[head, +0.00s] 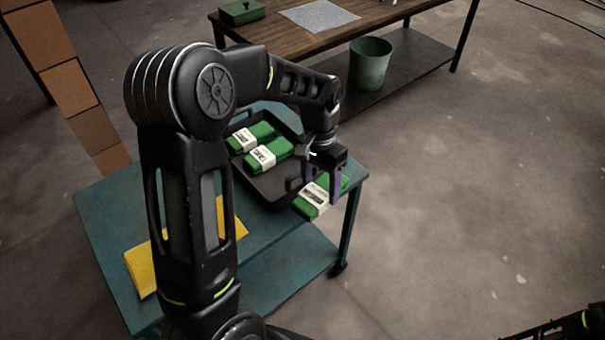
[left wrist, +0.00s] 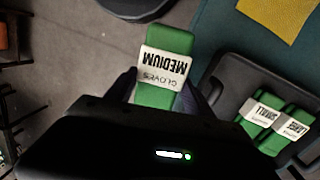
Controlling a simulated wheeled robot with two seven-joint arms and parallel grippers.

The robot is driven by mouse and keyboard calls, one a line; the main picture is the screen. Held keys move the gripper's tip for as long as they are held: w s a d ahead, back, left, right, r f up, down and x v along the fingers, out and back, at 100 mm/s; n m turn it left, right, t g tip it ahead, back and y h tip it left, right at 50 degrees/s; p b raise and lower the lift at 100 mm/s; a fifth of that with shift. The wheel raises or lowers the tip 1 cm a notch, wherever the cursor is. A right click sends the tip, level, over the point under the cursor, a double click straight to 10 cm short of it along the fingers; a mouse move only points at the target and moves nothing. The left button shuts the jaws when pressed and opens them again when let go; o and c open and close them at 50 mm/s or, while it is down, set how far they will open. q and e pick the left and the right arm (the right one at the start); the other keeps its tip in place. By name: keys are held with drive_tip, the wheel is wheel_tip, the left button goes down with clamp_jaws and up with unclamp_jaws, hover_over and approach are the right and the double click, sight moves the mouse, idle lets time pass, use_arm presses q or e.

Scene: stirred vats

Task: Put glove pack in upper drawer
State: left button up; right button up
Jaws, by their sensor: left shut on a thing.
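A green glove pack with a white band (head: 314,198) is in my left gripper (head: 322,178), beside the right edge of the teal cart. Two other green packs lie in a black tray: one (head: 252,136) and one nearer (head: 270,156). In the left wrist view their bands read "SMALL" (left wrist: 258,122) and "LARGE" (left wrist: 290,132). No drawer shows clearly. My right gripper is not in view.
The black tray (head: 258,190) stands on the teal cart (head: 105,205). A yellow cloth (head: 142,270) lies on the cart, partly behind my left arm. A wooden table (head: 285,38) with a green box (head: 242,12) stands behind. A green bin (head: 370,64) is on its lower shelf. Floor at right is clear.

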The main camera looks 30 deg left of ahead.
use_arm(q)
drive_tip(key=w+d+f+b, duration=0.1)
drive_tip(key=d+f+b, duration=0.1)
drive_tip(key=d+f, duration=0.2)
drive_tip(key=w+d+f+n+b, duration=0.1)
drive_tip(key=d+f, duration=0.3)
drive_tip(key=f, duration=0.7)
drive_tip(key=shift+w+b, duration=0.35)
